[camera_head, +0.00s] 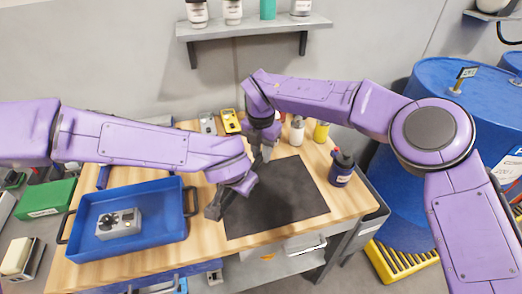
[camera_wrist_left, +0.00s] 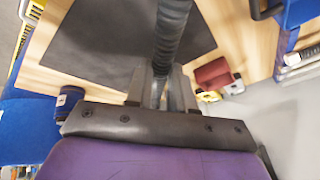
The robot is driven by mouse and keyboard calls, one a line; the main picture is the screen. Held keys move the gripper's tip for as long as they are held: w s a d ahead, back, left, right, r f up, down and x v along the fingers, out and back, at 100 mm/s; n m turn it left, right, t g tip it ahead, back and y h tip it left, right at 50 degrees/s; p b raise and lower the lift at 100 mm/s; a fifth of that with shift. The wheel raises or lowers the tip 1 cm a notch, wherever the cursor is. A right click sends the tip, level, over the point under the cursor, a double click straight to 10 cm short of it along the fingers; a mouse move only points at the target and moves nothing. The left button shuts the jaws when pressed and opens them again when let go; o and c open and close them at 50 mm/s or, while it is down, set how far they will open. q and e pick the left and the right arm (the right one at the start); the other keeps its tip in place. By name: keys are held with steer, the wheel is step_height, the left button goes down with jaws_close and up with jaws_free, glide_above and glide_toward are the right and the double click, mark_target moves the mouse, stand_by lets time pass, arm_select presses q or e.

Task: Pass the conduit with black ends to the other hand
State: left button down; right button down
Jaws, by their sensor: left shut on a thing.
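The conduit (camera_wrist_left: 172,35) is a black ribbed tube in the left wrist view. It runs from between my left fingers up out of the top of the picture; its ends cannot be told. My left gripper (camera_wrist_left: 160,92) is shut on it. In the head view my left gripper (camera_head: 216,206) is over the left edge of the dark mat, and the conduit is mostly hidden there by my arm. My right gripper (camera_head: 263,153) points down above the mat's back edge, with its fingers apart and no held thing visible.
A dark mat (camera_head: 285,200) lies on the wooden table. A blue tray (camera_head: 165,240) with a grey device (camera_head: 118,223) is at left. A dark blue bottle (camera_head: 341,170) stands at right. Small bottles and a yellow device (camera_head: 230,121) line the back, below a shelf (camera_head: 255,27).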

arm_select(q)
steer(key=c, duration=0.9)
jaws_free()
steer(key=shift+s+d, duration=0.1)
steer(key=shift+d, duration=0.05)
steer(key=d+v, duration=0.1)
steer(key=v, duration=1.1)
steer(key=s+a+f+n+g+y, duration=0.1)
steer(key=s+a+f+n+g, duration=0.2)
steer(key=f, duration=0.6)
steer(key=s+a+f+n+g+y, duration=0.1)
steer(key=s+a+f+n, duration=0.15)
steer(key=s+f, duration=0.5)
steer(key=s+a+f+n+g+y, duration=0.1)
steer(key=s+a+f+n+g, duration=0.2)
steer(key=f, duration=0.8)
steer(key=s+a+f+n+t, duration=0.1)
steer(key=s+a+f+n, duration=0.2)
steer(key=s+a+f, duration=0.8)
steer(key=w+a+n+t+y, duration=0.1)
steer(key=w+a+n+t, duration=0.1)
steer(key=a, duration=0.5)
steer(key=shift+w+a+f+t, duration=0.2)
steer(key=shift+w+a+t, duration=0.15)
steer(key=shift+w+t, duration=0.6)
